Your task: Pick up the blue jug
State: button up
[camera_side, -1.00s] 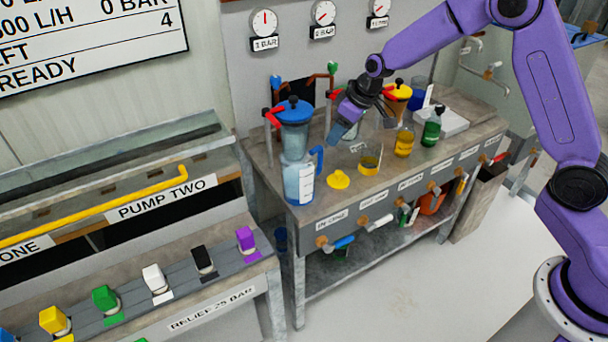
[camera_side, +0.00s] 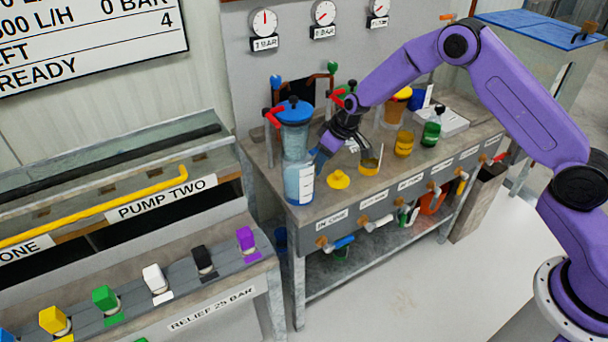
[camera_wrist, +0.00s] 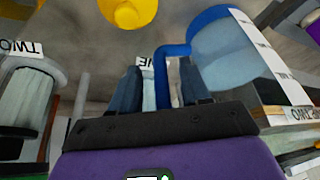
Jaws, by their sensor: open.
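In the wrist view the jug (camera_wrist: 225,55) is at the upper right. Its blue handle (camera_wrist: 163,60) runs down between the two fingers of my open gripper (camera_wrist: 160,76). Whether either finger touches the handle I cannot tell.
A yellow lid-like piece (camera_side: 339,179) lies close to the right of the jug. A small glass with yellow contents (camera_side: 369,164), an amber vessel (camera_side: 404,145) and a green bottle (camera_side: 431,132) stand further right. A red lever (camera_side: 272,114) is at the column's left.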

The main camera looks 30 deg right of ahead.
jog(key=shift+w+a+f, duration=0.1)
jog(key=shift+f, duration=0.25)
grip_shut()
jog(key=shift+r, duration=0.1)
jog(key=shift+r, duration=0.2)
jog(key=shift+w+r, duration=0.1)
jog(key=shift+r, duration=0.95)
jog(key=s+d+r, duration=0.2)
jog(key=s+r, duration=0.8)
jog(key=s, duration=0.3)
jog(key=shift+s+d+r, duration=0.2)
jog(key=shift+s, duration=0.2)
